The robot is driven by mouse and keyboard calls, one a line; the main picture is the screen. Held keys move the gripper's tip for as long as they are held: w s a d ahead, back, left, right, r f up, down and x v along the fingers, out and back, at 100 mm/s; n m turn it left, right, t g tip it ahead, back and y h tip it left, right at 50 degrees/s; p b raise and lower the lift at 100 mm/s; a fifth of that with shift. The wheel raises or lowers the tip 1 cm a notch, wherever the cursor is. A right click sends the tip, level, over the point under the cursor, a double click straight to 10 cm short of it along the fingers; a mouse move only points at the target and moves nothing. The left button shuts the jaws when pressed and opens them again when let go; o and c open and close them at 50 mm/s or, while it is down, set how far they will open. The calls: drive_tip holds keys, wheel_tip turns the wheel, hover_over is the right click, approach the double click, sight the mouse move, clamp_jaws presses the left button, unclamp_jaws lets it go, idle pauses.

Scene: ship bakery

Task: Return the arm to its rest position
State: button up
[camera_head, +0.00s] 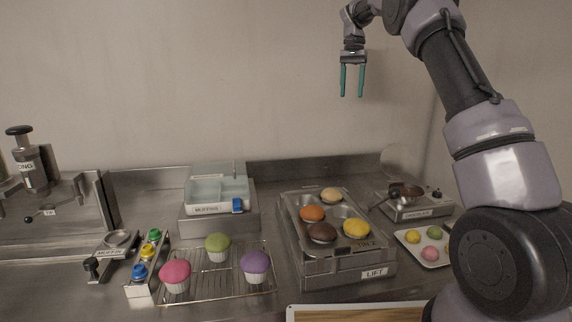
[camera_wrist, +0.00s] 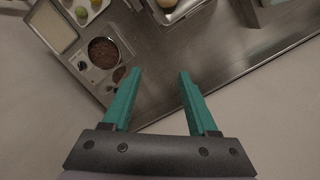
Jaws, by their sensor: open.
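My gripper (camera_head: 352,81) hangs high above the back of the steel counter, in front of the bare wall, with its two teal fingers pointing down. The fingers are apart and nothing is between them. In the wrist view my gripper (camera_wrist: 155,88) also shows open and empty over the counter's back edge. My arm comes in from the right side of the head view and bends over at the top.
Below stand a muffin tin (camera_head: 335,240) with several muffins, a wire rack (camera_head: 215,285) with three muffins, a lidded bin (camera_head: 217,195), a chocolate pot (camera_head: 405,195), a small tray (camera_head: 424,247) and a press (camera_head: 30,175). Air around the gripper is clear.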

drive_tip(key=s+d+r+t, duration=0.1)
drive_tip(key=s+r, duration=0.2)
drive_tip(key=s, duration=0.4)
drive_tip(key=s+d+r+n+t+y, duration=0.1)
drive_tip(key=s+r+t, duration=0.15)
drive_tip(key=s, duration=0.45)
drive_tip(key=s+d+r+t, duration=0.1)
drive_tip(key=s+d+r, duration=0.1)
drive_tip(key=s+r, duration=0.35)
drive_tip(key=s+f+t, duration=0.2)
drive_tip(key=s+f, duration=0.3)
drive_tip(key=s, duration=0.5)
drive_tip(key=s+f+t, duration=0.2)
drive_tip(key=s+f, duration=0.3)
drive_tip(key=s, duration=0.6)
drive_tip(key=shift+s+a+f+y, duration=0.15)
drive_tip(key=shift+a+f+y, duration=0.25)
drive_tip(key=shift+a, duration=0.05)
